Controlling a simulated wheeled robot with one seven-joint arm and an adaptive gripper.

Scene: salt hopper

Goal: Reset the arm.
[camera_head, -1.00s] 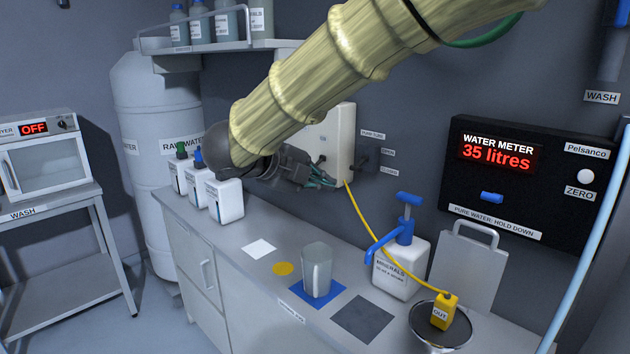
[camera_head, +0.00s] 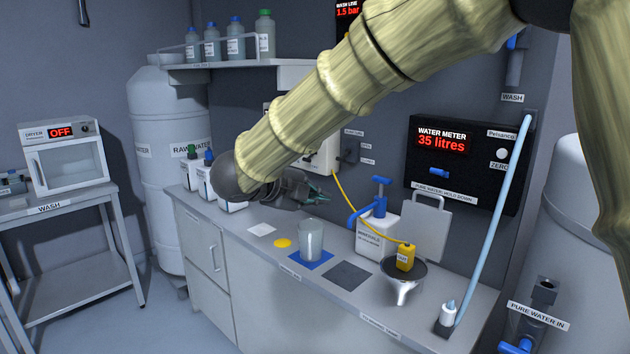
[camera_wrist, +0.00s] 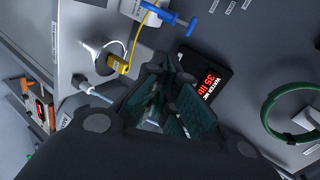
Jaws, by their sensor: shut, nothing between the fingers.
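My gripper (camera_head: 318,193) is shut and empty, at the end of my arm. In the head view it hangs above the back of the counter, in front of the white wall box (camera_head: 322,150). In the wrist view its dark green fingers (camera_wrist: 165,105) show close together, pointing toward the wall with the water meter (camera_wrist: 207,82). It does not appear to touch anything.
On the counter (camera_head: 262,268) stand a grey cup (camera_head: 310,240) on a blue square, a minerals pump bottle (camera_head: 372,238), a yellow OUT block (camera_head: 405,257) above a funnel (camera_head: 403,285), and several white canisters (camera_head: 190,175) at left. A shelf (camera_head: 235,65) with bottles hangs above.

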